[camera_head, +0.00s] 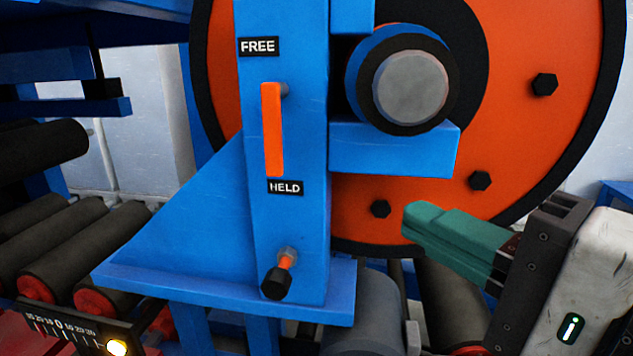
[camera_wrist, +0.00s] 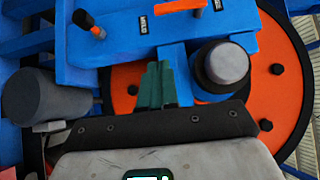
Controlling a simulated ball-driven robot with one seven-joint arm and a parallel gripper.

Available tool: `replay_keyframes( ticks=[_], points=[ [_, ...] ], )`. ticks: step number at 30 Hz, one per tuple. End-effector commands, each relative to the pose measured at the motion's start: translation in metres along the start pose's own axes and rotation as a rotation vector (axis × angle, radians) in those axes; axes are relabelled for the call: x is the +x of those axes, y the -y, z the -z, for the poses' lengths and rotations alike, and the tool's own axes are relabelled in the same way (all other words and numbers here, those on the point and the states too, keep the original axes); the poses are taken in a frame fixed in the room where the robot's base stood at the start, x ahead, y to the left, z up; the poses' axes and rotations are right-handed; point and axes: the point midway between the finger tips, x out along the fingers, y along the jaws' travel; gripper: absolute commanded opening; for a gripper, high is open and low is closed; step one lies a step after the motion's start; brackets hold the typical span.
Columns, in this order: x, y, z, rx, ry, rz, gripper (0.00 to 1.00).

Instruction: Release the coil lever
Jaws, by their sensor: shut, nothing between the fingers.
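The coil lever (camera_head: 271,130) is a flat orange bar on a blue upright post. It hangs straight down from its pivot, its lower end just above the HELD label (camera_head: 286,188); the FREE label (camera_head: 258,46) is above it. The lever also shows, partly cut off, at the top of the wrist view (camera_wrist: 180,6). My gripper (camera_head: 412,222), with green fingers, is shut and empty. In the head view it is right of and below the lever, clear of it, in front of the orange disc. In the wrist view the fingers (camera_wrist: 157,75) point toward the blue post.
A short orange rod with a black knob (camera_head: 277,282) sticks out low on the post. A large orange disc (camera_head: 520,110) with a grey-ended hub (camera_head: 412,86) stands behind, above a blue bracket (camera_head: 393,150). Dark rollers (camera_head: 70,250) lie at left.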

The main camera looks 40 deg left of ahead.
Motion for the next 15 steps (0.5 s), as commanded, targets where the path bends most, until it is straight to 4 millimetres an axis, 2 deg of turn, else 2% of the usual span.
replay_keyframes(
  ticks=[7, 15],
  points=[
    [0.022, 0.001, -0.001, 0.002, 0.005, -0.003, 0.00],
    [0.075, 0.002, -0.001, 0.002, 0.005, -0.003, 0.00]
  ],
)
